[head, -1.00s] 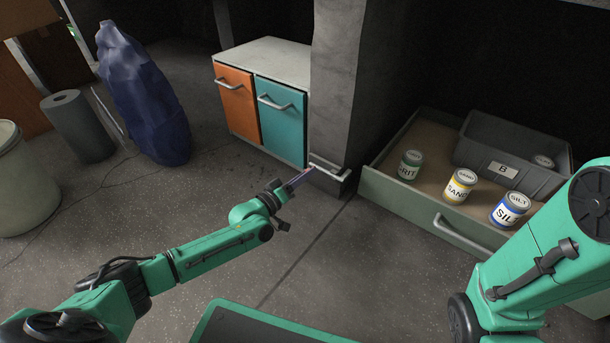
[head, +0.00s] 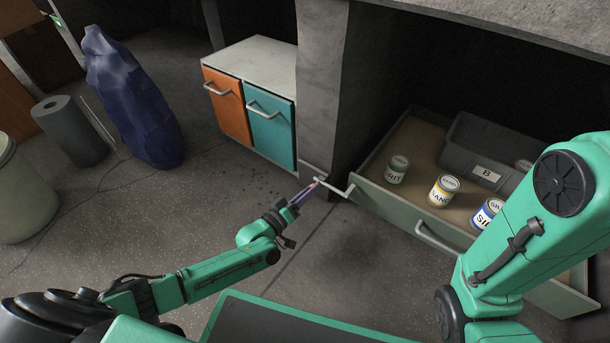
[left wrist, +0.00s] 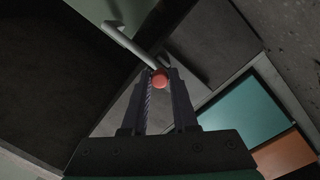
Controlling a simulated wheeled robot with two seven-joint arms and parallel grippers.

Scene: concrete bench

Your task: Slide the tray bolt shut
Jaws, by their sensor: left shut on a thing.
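A pale metal bolt rod (head: 332,187) with a bent end stands out at the foot of the concrete pillar (head: 324,100), beside the left front corner of the open drawer (head: 400,213). It also shows in the left wrist view (left wrist: 125,38), running down to a round red knob (left wrist: 160,79). My left gripper (head: 307,192) reaches in from the lower left and is shut on the red knob, which sits between its fingertips in the left wrist view (left wrist: 160,76). My right arm comes in at the right; its gripper is out of view.
The drawer holds several labelled cans (head: 443,190) and a grey bin (head: 485,165) marked B. A cabinet (head: 270,125) with orange and teal doors stands left of the pillar. A dark blue wrapped object (head: 135,100) stands farther left. The floor (head: 225,165) around my gripper looks clear.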

